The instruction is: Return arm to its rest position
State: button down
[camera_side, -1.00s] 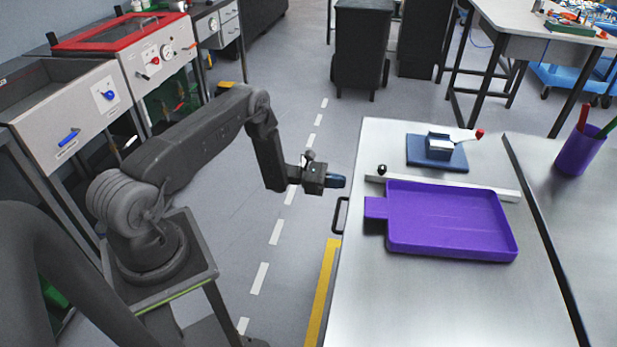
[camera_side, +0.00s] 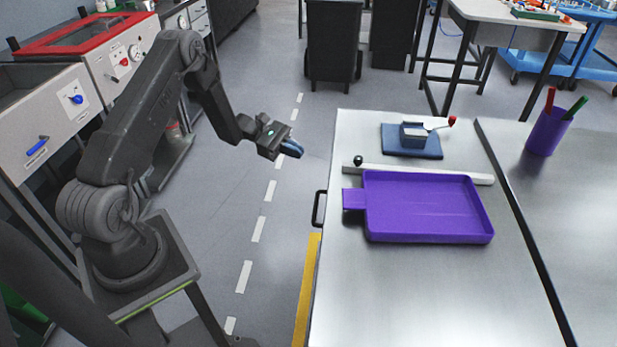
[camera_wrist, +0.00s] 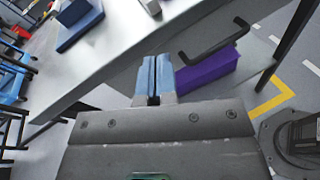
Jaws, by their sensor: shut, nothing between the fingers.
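My gripper (camera_side: 292,149) is in the air left of the metal work table (camera_side: 345,290), above the open floor. Its blue fingertips are shut with nothing between them. In the wrist view the closed blue fingers (camera_wrist: 153,78) point toward the table edge. My arm is bent, with its elbow raised, and touches nothing that I can see.
A purple tray (camera_side: 430,208) lies on the table beside a pale bar (camera_side: 465,177) and a blue-based fixture (camera_side: 412,141). A purple pen cup (camera_side: 547,132) stands at the right. A black handle (camera_side: 318,208) sticks out from the table's left edge. A red-framed machine (camera_side: 85,36) stands at the back left.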

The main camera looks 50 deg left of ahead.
jog(key=s+d+r+m+g+y, duration=0.3)
jog(key=s+d+r+m, duration=0.15)
jog(key=d+r, duration=0.35)
jog(key=s+d+r+m+g+y, duration=0.35)
jog(key=d+r+m, duration=0.25)
jog(key=r, duration=0.3)
jog(key=s+d+r+m+t+y, duration=0.1)
jog(key=s+r+m+y, duration=0.3)
jog(key=s, duration=0.4)
jog(key=s+d+r+m+t+y, duration=0.2)
jog(key=s+r+m+t+y, duration=0.2)
jog(key=s+m, duration=0.2)
jog(key=shift+s, duration=1.35)
